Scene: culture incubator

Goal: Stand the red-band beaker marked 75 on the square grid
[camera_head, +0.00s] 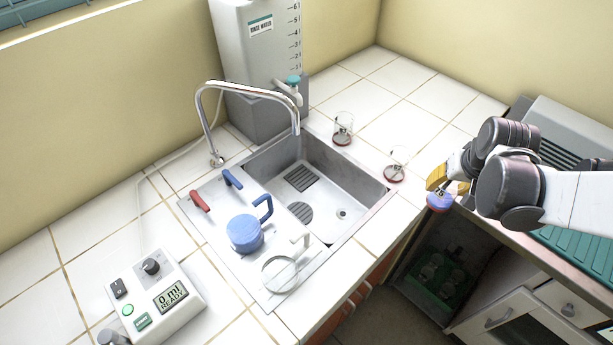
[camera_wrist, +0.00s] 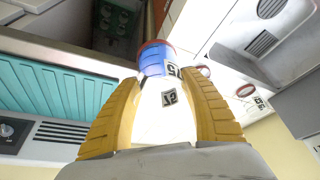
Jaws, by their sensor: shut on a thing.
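My gripper (camera_head: 437,178) has yellow fingers and is shut on a clear beaker at the counter's right edge. In the wrist view the beaker (camera_wrist: 156,58) sits between both fingers (camera_wrist: 160,110); it has a red band at its far end, blue contents and a label that reads 75. In the head view its blue part (camera_head: 439,203) shows below the fingers; the rest is hidden by them. A dark square grid (camera_head: 302,176) lies on the sink floor with nothing on it. It also shows in the wrist view (camera_wrist: 263,43).
Two other red-based beakers stand on the tiles behind (camera_head: 343,128) and right (camera_head: 394,166) of the sink (camera_head: 350,190). The faucet (camera_head: 209,110) arches over the sink. A round grid (camera_head: 299,213) lies near the square one.

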